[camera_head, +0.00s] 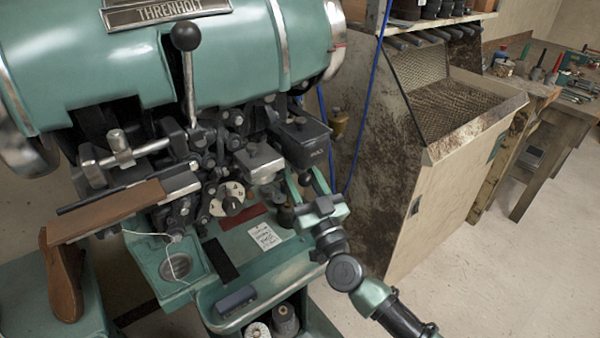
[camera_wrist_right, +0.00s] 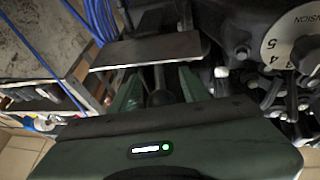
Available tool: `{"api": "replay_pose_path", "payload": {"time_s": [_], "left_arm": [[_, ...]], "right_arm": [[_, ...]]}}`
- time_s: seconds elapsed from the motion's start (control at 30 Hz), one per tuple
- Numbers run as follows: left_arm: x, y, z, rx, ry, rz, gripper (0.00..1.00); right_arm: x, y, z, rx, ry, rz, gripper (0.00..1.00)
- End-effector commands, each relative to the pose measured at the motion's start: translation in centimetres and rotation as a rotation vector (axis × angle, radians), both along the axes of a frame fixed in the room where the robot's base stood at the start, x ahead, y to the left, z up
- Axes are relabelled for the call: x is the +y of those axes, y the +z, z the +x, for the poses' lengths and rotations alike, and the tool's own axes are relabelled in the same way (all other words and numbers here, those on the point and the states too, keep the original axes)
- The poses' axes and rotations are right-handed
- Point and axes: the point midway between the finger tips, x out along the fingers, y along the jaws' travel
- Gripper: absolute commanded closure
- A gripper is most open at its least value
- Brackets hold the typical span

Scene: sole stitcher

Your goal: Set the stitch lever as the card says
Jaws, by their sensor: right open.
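A tall lever with a black ball knob (camera_head: 187,36) stands upright at the front of the green stitching machine. My right gripper (camera_head: 304,176) is open below a dark box, right of the dial. In the wrist view a dark, round-ended part (camera_wrist_right: 158,92) shows between its fingers; contact cannot be told. My left gripper is out of view.
The dark box (camera_head: 302,142) hangs close above my right fingers. A wooden cabinet (camera_head: 450,170) stands to the right, with open floor before it.

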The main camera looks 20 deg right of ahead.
Motion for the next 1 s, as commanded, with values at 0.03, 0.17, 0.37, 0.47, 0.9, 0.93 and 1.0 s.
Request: {"api": "replay_pose_path", "payload": {"time_s": [0.03,0.17,0.37,0.47,0.9,0.93,1.0], "left_arm": [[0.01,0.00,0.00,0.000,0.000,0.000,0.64],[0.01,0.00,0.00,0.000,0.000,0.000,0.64],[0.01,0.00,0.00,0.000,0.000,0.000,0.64],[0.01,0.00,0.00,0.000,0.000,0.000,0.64],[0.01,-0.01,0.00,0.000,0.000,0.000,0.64],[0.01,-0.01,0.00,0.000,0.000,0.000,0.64],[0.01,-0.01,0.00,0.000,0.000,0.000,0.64]], "right_arm": [[0.01,-0.02,-0.02,0.000,0.000,0.000,0.57],[0.01,-0.02,-0.03,0.000,0.000,0.000,0.93],[0.01,-0.02,-0.03,0.000,0.000,0.000,1.00],[0.00,-0.03,-0.04,0.000,0.000,0.000,1.00],[0.02,-0.05,-0.05,0.001,0.000,0.000,1.00],[0.02,-0.05,-0.05,0.001,0.000,0.000,1.00],[0.02,-0.06,-0.04,0.001,0.000,0.000,1.00]]}}
